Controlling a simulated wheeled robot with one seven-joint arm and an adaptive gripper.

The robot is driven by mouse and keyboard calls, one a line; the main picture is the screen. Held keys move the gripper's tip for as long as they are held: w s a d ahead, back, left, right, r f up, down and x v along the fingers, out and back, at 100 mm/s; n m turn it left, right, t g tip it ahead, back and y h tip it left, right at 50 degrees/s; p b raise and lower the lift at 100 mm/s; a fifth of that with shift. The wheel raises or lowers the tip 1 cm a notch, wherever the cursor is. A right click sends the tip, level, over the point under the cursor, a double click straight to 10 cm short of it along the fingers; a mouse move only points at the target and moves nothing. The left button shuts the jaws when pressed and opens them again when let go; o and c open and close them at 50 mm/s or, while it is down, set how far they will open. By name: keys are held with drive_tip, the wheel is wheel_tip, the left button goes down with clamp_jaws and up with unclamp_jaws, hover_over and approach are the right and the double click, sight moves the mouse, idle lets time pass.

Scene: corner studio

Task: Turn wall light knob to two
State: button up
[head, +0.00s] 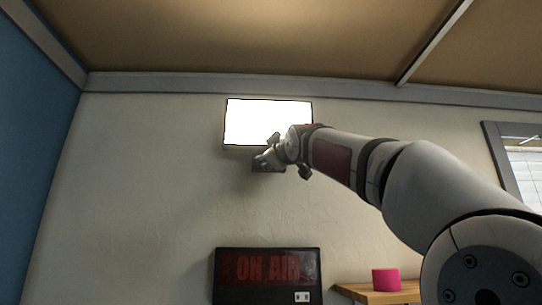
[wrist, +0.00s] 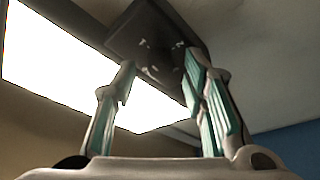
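The wall light is a bright white lit panel (head: 268,122) high on the wall. Below it is a small dark control box (head: 262,166), partly hidden by my gripper in the head view. In the wrist view the dark box (wrist: 140,25) shows faint pale marks on its face, and the knob is hard to make out against it. My gripper (wrist: 160,68) is open, with its two teal-padded fingers apart at the lower part of the box face. I cannot tell whether either finger touches the knob. The panel (wrist: 70,65) also glows behind the left finger in the wrist view.
A dark ON AIR sign (head: 267,272) is on the wall below. A window (head: 524,165) is at the right edge. The wall left of the light is bare.

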clamp_jaws()
drive_tip(key=shift+w+a+f+m+b, duration=0.1)
drive_tip(key=shift+m+b, duration=0.4)
drive_tip(key=shift+b, duration=0.05)
drive_tip(key=m+h, duration=0.3)
drive_tip(key=m, duration=0.3)
drive_tip(key=m+h+b, duration=0.1)
drive_tip(key=m+h, duration=0.2)
drive_tip(key=m, duration=0.4)
drive_tip(key=m+h+b, duration=0.1)
drive_tip(key=m+h, duration=0.2)
drive_tip(key=m, duration=0.3)
drive_tip(key=shift+a+m, duration=0.25)
drive_tip(key=shift+m, duration=0.05)
drive_tip(key=shift+m+h+p, duration=0.3)
drive_tip(key=shift+m+p, duration=0.3)
drive_tip(key=shift+p, duration=0.1)
